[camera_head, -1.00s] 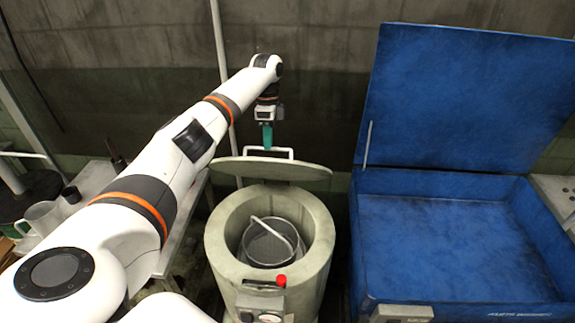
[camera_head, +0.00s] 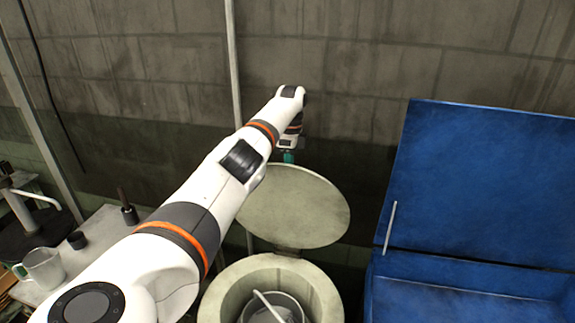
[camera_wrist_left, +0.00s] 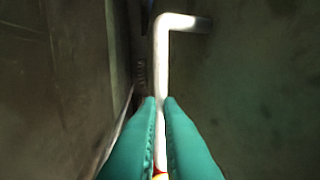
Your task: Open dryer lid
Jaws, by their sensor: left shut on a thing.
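The dryer lid (camera_head: 296,206) is a round, pale grey-green disc. It stands raised and tilted back behind the round dryer body (camera_head: 228,302), with its inner face toward me. The dryer's mouth is uncovered. My left gripper (camera_head: 288,156) is at the lid's upper edge, partly hidden behind my wrist. In the left wrist view its teal fingers (camera_wrist_left: 162,102) are closed around the white lid handle (camera_wrist_left: 163,62). The handle bends to the right at its far end. My right gripper is not in view.
A basket (camera_head: 283,308) with a raised handle sits inside the dryer. A blue washer (camera_head: 470,200) with its lid up stands at the right. A bench at the left holds a grey jug (camera_head: 43,268). A wall and a vertical pipe (camera_head: 233,70) are close behind the lid.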

